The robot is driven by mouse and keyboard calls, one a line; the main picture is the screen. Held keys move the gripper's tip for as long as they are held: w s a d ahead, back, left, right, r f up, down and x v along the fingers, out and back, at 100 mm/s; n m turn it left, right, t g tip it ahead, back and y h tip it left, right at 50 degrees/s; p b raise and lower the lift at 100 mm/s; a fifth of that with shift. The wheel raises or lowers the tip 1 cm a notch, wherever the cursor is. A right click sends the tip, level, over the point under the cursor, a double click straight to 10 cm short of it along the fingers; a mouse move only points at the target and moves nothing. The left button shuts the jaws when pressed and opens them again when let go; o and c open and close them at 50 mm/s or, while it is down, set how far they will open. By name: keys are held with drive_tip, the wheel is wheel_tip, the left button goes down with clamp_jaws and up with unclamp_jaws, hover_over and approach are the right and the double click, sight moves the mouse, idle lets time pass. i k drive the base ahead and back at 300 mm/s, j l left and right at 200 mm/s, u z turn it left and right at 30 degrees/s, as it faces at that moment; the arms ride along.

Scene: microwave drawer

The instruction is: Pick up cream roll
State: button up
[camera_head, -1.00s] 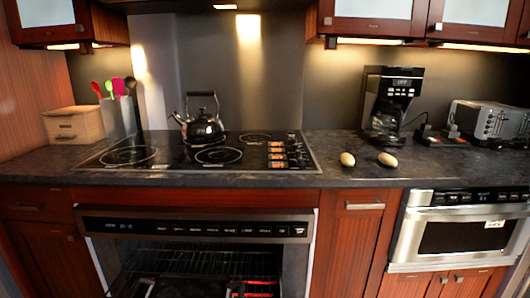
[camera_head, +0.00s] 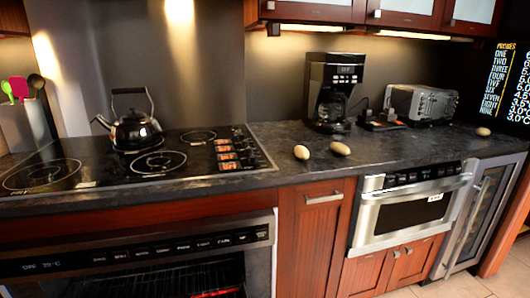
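Two small pale tan oval items lie close together on the dark countertop, right of the cooktop: one on the left (camera_head: 302,152) and one on the right (camera_head: 340,148). A third similar pale oval item (camera_head: 483,132) lies alone near the counter's right end. They look like rolls, but they are too small to tell which is a cream roll. My gripper is not in view.
A kettle (camera_head: 134,125) stands on the black cooktop (camera_head: 75,178). A coffee maker (camera_head: 331,92) and a toaster (camera_head: 421,102) stand behind the rolls. Below are an oven (camera_head: 160,262), a microwave drawer (camera_head: 408,208) and a glass-door cooler (camera_head: 482,212). Tiled floor is clear at right.

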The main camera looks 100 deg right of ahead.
sight(303, 153)
drive_tip(key=k+l+u, duration=0.1)
drive_tip(key=k+u, duration=0.15)
drive_tip(key=k, duration=0.4)
drive_tip(key=k+j, duration=0.1)
drive_tip(key=k, duration=0.5)
drive_tip(key=k+j+u, duration=0.1)
drive_tip(key=k, duration=0.55)
drive_tip(key=k+u, duration=0.3)
drive_tip(key=u, duration=0.15)
drive_tip(key=k+u, duration=0.3)
drive_tip(key=u, duration=0.15)
drive_tip(key=k+j+u, duration=0.2)
drive_tip(key=u, duration=0.25)
drive_tip(key=k+l+u, duration=0.15)
drive_tip(key=k+u, duration=0.25)
drive_tip(key=k, duration=0.25)
drive_tip(key=k+l+z, duration=0.1)
drive_tip(key=z, duration=0.75)
drive_tip(key=k+l, duration=0.05)
